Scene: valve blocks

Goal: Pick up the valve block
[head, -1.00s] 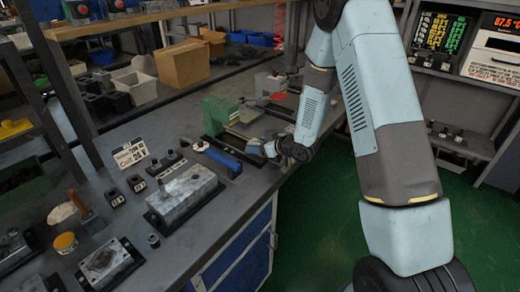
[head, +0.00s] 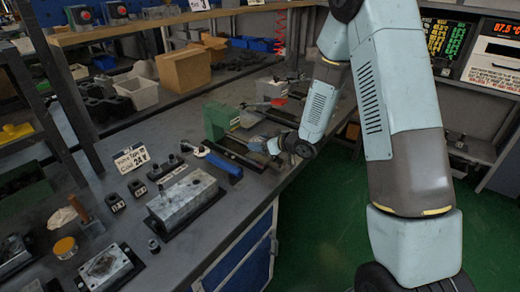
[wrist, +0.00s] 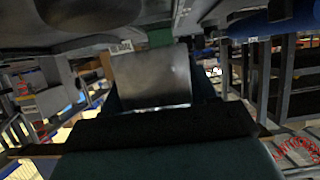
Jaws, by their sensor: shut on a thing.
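My gripper (head: 262,145) is beside the green machine (head: 220,120), above the right part of the bench. In the wrist view a smooth grey metal block (wrist: 152,77), which I take as the valve block, sits between the dark jaws, and my gripper is shut on it. In the head view this block is too small and too covered by the gripper to make out clearly. A dark tray or base (head: 232,152) lies on the bench just left of the gripper.
A larger metal block on a black base (head: 185,197) and another (head: 106,267) stand nearer on the bench (head: 215,225). A sign (head: 131,158), cardboard box (head: 183,68) and shelf posts stand behind.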

